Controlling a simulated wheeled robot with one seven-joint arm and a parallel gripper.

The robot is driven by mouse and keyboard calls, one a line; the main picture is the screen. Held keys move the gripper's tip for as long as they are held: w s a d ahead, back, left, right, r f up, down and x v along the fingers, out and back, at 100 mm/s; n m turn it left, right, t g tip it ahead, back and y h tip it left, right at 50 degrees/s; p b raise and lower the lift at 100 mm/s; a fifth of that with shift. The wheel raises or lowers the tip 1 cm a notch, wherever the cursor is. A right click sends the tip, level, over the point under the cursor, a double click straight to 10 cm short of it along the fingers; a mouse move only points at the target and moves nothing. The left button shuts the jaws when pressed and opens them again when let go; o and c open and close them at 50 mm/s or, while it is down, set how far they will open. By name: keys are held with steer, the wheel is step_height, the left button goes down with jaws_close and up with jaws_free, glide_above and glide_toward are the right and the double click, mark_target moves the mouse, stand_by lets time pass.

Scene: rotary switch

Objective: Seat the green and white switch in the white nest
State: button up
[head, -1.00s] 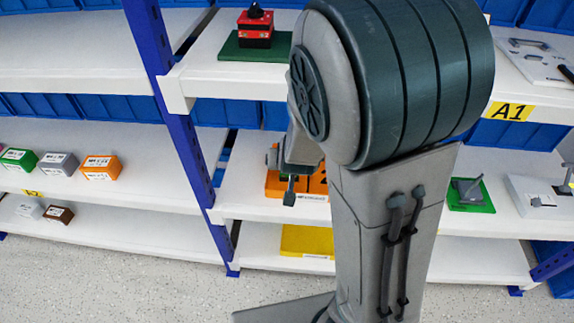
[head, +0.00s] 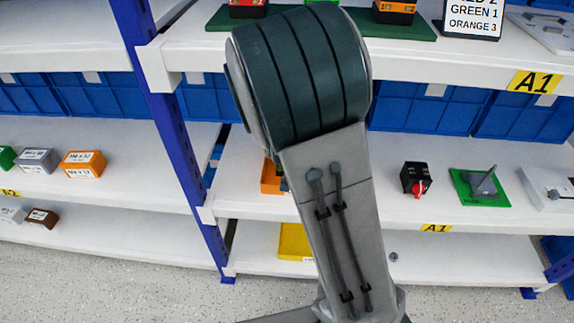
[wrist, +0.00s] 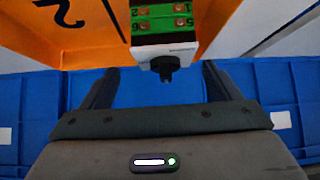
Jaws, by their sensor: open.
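The green and white switch (wrist: 165,25) shows at the top middle of the wrist view, with numbered green terminals, a white body and a black knob pointing at me. Nothing is held. In the head view my arm hides my gripper and the switch. A white fixture (head: 549,190) sits at the right end of the middle shelf, and another white board (head: 545,30) is above; I cannot tell which is the nest.
An orange bin (head: 270,178) and a yellow bin (head: 294,241) are partly behind my arm. A black switch with a red knob (head: 416,180) and a green plate with a grey part (head: 480,187) stand on the middle shelf. A blue post (head: 165,120) divides the shelves.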

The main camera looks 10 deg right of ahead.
steer(key=shift+s+a+f+b+x, duration=0.1)
steer(key=shift+b+x, duration=0.5)
steer(key=shift+x, duration=0.3)
steer(key=shift+s+a+f+b+x, duration=0.1)
steer(key=shift+b+x, duration=0.45)
steer(key=shift+x, duration=0.35)
steer(key=shift+s+a+f+b+x, duration=0.1)
steer(key=shift+b+x, duration=0.5)
steer(key=shift+x, duration=0.3)
steer(key=shift+r, duration=0.1)
steer(key=c, duration=1.2)
